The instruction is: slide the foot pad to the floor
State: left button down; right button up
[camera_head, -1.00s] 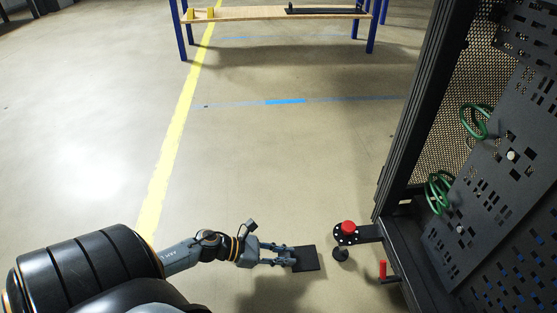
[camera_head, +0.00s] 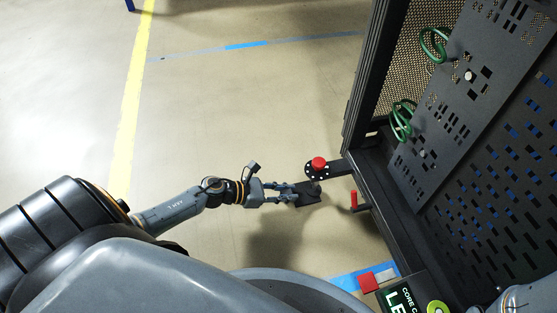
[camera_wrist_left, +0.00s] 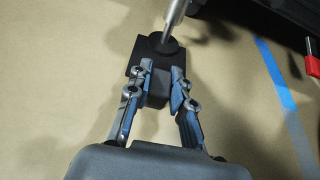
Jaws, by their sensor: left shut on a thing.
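The foot pad, a flat black square plate (camera_head: 311,197), is held low near the floor in the head view. My left gripper (camera_head: 297,192) is shut on it. In the left wrist view the fingers (camera_wrist_left: 160,86) close on a dark block on the near side of the pad (camera_wrist_left: 138,50). A metal rod (camera_wrist_left: 175,18) with a dark round foot (camera_wrist_left: 160,46) comes down over the far part of the pad. I cannot tell whether the foot touches the pad, or whether the pad touches the floor. My right gripper is not in view.
A bracket with a red knob (camera_head: 319,163) juts from the black rack (camera_head: 362,95) just beyond the pad. A red handle (camera_head: 354,200) stands right of it. Green cables (camera_head: 402,120) hang on the rack. The floor (camera_head: 215,110) to the left is clear.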

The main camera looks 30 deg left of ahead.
aim_at(296, 192)
pick_arm(q)
jog(key=shift+w+d, duration=0.9)
jog(key=shift+w, duration=0.15)
jog(key=shift+f, duration=0.15)
jog(key=shift+f+b, duration=0.25)
jog(key=shift+b, duration=0.15)
jog(key=c, duration=1.1)
grip_release()
jog(key=v, duration=1.2)
jog(key=shift+d+r, duration=0.1)
